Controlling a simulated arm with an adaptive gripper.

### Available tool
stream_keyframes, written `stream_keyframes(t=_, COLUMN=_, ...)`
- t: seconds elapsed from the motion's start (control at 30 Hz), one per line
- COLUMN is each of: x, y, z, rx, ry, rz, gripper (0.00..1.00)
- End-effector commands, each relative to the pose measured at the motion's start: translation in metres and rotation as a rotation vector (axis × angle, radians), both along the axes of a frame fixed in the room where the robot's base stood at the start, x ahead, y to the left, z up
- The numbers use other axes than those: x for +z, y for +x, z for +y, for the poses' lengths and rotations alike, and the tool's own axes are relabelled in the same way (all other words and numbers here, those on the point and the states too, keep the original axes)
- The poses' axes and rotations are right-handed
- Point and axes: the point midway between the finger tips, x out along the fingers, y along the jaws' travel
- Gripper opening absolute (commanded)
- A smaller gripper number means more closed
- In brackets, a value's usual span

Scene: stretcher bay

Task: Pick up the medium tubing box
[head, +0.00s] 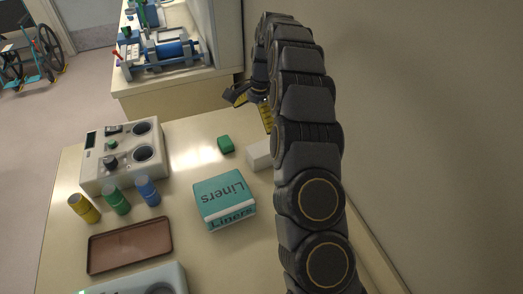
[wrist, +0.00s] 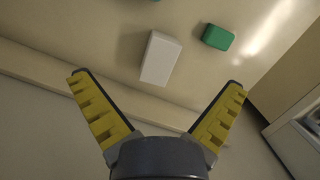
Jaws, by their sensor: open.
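No label naming tubing is readable. A plain white box (head: 260,155) lies on the cream table, partly hidden behind my arm in the head view; it may be the medium tubing box. In the wrist view the white box (wrist: 161,59) shows whole, ahead of and between the spread fingers. A smaller green block (head: 226,144) lies to its left in the head view, and to its right in the wrist view (wrist: 217,37). My gripper (head: 250,108) is open and empty, beyond the white box near the table edge; its yellow-padded fingers (wrist: 158,84) touch nothing.
A teal and white Liners box (head: 225,198) stands near the white box. To the left are a control unit (head: 124,154), yellow, green and blue cylinders (head: 116,199) and a brown tray (head: 130,246). A bench with a blue device (head: 172,50) stands behind.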

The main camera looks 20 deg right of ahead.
Motion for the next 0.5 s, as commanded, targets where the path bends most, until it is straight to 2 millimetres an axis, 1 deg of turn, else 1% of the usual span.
stream_keyframes(t=0.03, x=-0.017, y=0.009, z=-0.011, rx=-0.055, ry=-0.01, rz=0.011, gripper=1.0)
stream_keyframes(t=0.13, x=-0.039, y=0.02, z=-0.028, rx=-0.148, ry=-0.028, rz=0.019, gripper=1.0)
stream_keyframes(t=0.2, x=-0.048, y=0.026, z=-0.037, rx=-0.194, ry=-0.039, rz=0.019, gripper=1.0)
stream_keyframes(t=0.3, x=-0.058, y=0.029, z=-0.044, rx=-0.231, ry=-0.048, rz=0.025, gripper=1.0)
stream_keyframes(t=0.43, x=-0.066, y=0.03, z=-0.046, rx=-0.245, ry=-0.051, rz=0.026, gripper=1.0)
stream_keyframes(t=0.5, x=-0.073, y=0.03, z=-0.046, rx=-0.244, ry=-0.049, rz=0.027, gripper=1.0)
